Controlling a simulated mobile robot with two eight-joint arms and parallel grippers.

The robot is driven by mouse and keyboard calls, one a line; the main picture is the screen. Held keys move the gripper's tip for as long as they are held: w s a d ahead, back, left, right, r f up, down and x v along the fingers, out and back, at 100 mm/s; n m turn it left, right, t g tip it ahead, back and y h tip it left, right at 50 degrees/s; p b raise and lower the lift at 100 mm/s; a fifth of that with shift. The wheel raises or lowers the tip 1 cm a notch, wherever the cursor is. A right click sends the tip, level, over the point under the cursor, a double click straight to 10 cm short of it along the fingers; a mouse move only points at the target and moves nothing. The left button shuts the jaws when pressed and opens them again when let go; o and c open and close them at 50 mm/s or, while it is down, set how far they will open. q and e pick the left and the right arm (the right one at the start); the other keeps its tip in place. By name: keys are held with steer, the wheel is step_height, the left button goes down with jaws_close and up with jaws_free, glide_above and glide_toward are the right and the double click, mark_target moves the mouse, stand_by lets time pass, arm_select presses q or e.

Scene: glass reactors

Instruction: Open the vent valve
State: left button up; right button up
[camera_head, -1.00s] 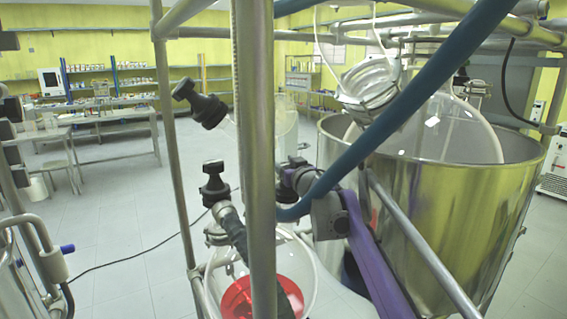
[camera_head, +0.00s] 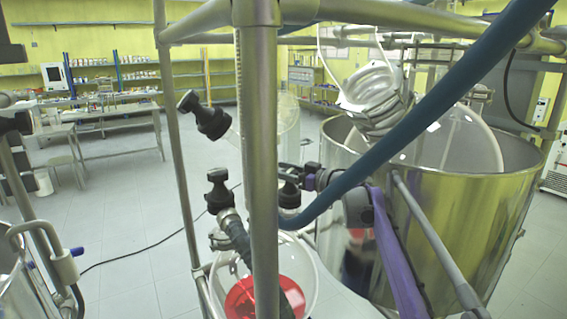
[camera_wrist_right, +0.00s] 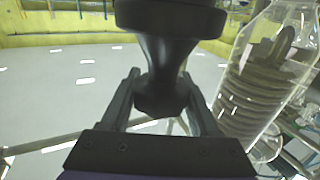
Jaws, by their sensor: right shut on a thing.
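A black valve knob (camera_head: 289,196) shows just right of the upright metal post, partly hidden by it. My right gripper (camera_head: 288,180), at the end of my purple arm, is at this knob. In the right wrist view, the black knob (camera_wrist_right: 182,20) has a wide cap and a narrowing neck, and the two fingers of the right gripper (camera_wrist_right: 163,98) close around its lower part. Two similar black knobs stand left of the post, one upright (camera_head: 218,190) and one tilted (camera_head: 207,117). I cannot tell from markings which is the vent valve. My left gripper is not in view.
The metal post (camera_head: 262,150) and a thick blue hose (camera_head: 400,130) cross in front of the work area. A glass vessel with red contents (camera_head: 265,298) sits below. A large shiny metal vessel (camera_head: 440,220) stands at right. A coiled glass condenser (camera_wrist_right: 245,100) is close beside the gripper.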

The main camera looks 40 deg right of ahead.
steer(key=n+y+p, duration=0.1)
steer(key=n+g+y, duration=0.1)
steer(key=y, duration=0.1)
steer(key=n+g+y+p, duration=0.1)
steer(key=shift+s+a+r+y+p, duration=0.1)
steer(key=shift+a+r+y+p, duration=0.15)
steer(key=shift+y+p, duration=0.15)
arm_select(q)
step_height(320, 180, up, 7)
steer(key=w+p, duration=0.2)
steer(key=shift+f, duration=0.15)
arm_select(e)
steer(key=shift+s+a+f+n+g+y, duration=0.1)
steer(key=shift+s+a+n+g+y, duration=0.05)
steer(key=shift+n+g+y, duration=0.65)
steer(key=shift+s+a+f+n+g+y, duration=0.1)
steer(key=shift+a+n+g+y, duration=0.05)
steer(key=shift+n+g+y, duration=0.6)
steer(key=o, duration=1.4)
steer(key=shift+c, duration=0.2)
arm_select(q)
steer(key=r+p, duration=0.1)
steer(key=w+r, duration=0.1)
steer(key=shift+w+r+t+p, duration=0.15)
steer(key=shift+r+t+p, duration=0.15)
steer(key=shift+p, duration=0.05)
arm_select(e)
step_height(320, 180, up, 10)
